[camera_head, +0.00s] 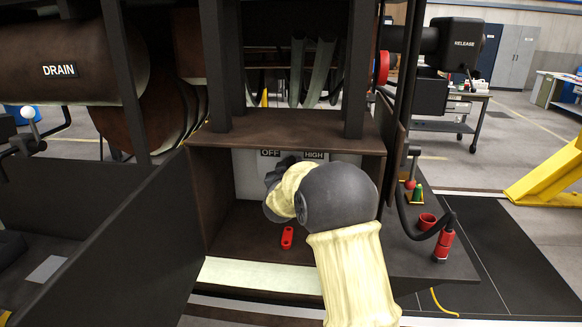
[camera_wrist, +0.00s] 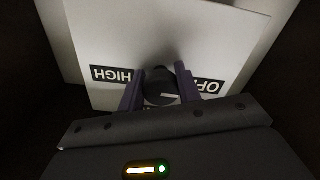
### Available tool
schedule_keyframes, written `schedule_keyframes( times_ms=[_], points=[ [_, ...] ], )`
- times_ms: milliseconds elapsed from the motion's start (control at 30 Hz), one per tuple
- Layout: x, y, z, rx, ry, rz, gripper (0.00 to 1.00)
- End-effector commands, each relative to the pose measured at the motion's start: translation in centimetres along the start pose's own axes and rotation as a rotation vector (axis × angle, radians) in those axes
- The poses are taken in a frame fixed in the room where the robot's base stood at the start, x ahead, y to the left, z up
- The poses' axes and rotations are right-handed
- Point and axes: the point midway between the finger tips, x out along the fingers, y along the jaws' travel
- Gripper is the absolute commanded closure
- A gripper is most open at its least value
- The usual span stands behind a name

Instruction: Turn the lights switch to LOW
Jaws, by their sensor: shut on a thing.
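The switch panel (camera_head: 246,176) is a pale plate at the back of the open brown box. Its OFF label (camera_head: 270,153) and HIGH label (camera_head: 314,155) show above my arm. In the wrist view the panel (camera_wrist: 165,35) appears upside down, with HIGH (camera_wrist: 117,75) on the left and OFF (camera_wrist: 209,86) on the right. The dark round switch knob (camera_wrist: 161,88) sits between these labels, and my gripper (camera_wrist: 161,92) is shut on it. No LOW label is visible. The knob's exact pointing direction is unclear. In the head view my arm hides the knob.
The box (camera_head: 290,138) has side walls and a top close around my arm. A red object (camera_head: 287,237) lies on its floor. An open door panel (camera_head: 120,245) stands at left. A red bottle-like object (camera_head: 443,243) and a red cup (camera_head: 427,221) stand outside at right.

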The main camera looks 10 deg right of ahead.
Motion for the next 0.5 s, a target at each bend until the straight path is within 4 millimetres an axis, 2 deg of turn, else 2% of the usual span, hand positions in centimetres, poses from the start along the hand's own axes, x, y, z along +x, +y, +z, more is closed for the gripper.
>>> schedule_keyframes(
  times_ms=[267,500],
  points=[
    [-0.03,-0.27,0.24,0.120,0.002,-0.002,0.89],
    [-0.04,-0.40,0.31,0.307,0.003,-0.002,0.89]
  ],
)
